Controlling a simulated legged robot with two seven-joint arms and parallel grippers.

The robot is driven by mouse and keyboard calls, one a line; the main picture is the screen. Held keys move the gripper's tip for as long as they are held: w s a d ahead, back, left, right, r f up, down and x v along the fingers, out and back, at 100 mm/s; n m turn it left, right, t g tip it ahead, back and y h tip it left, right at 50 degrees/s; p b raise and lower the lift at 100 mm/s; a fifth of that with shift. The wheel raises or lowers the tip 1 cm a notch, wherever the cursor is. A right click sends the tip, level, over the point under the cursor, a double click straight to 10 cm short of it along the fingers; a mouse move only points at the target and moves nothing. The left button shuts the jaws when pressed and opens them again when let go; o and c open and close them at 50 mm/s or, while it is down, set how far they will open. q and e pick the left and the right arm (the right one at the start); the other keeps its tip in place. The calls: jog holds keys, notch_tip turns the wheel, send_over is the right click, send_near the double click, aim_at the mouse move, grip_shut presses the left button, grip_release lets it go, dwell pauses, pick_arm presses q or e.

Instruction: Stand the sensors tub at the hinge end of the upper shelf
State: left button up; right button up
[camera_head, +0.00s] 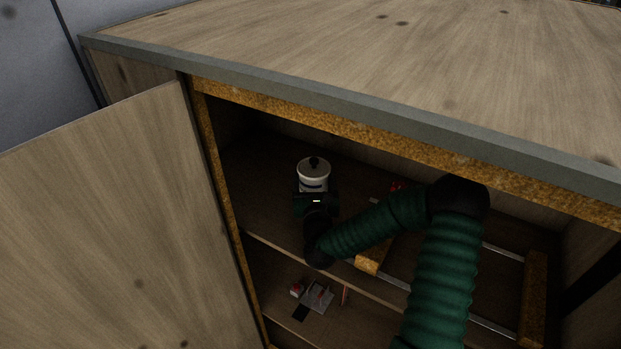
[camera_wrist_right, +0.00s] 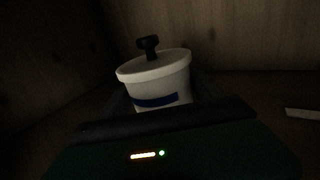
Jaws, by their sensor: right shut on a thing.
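The sensors tub (camera_head: 313,172) is a small white round tub with a lid, a dark knob on top and a blue band. It is upright inside the cabinet, over the left part of the upper shelf (camera_head: 262,205), on the side of the hinged door. My right gripper (camera_head: 315,192) is shut on the tub from the front. The tub also shows in the right wrist view (camera_wrist_right: 156,82), upright between the dark fingers. The tub's base is hidden by my gripper, so I cannot tell whether it touches the shelf. My left gripper is not in view.
The open door (camera_head: 100,225) stands at the left. A rack with wooden end bars (camera_head: 533,300) and metal rods lies on the right of the upper shelf, with a red thing (camera_head: 397,186) behind my arm. Small items (camera_head: 318,297) lie on the lower shelf.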

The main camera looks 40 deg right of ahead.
jog(key=o, duration=1.6)
jog(key=shift+s+a+f, duration=0.2)
jog(key=shift+s+a, duration=0.05)
jog(key=shift+o, duration=1.1)
jog(key=shift+a+r, duration=0.1)
jog(key=shift+a, duration=0.1)
jog(key=shift+o, duration=0.7)
jog(key=shift+w+a, duration=0.15)
jog(key=shift+w, duration=0.15)
jog(key=shift+s, duration=0.3)
jog(key=v, duration=0.8)
jog(key=shift+a+r, duration=0.1)
jog(key=shift+a, duration=0.05)
jog(key=s+a+r+p, duration=0.1)
jog(key=p, duration=0.2)
jog(key=shift+s+r, duration=0.1)
jog(key=shift+r, duration=0.05)
jog(key=p, duration=0.2)
jog(key=s+p, duration=0.1)
jog(key=p, duration=0.1)
jog(key=shift+a+f, duration=0.35)
jog(key=shift+s+f+p, duration=0.2)
jog(key=shift+f+p, duration=0.1)
jog(key=shift+p, duration=0.05)
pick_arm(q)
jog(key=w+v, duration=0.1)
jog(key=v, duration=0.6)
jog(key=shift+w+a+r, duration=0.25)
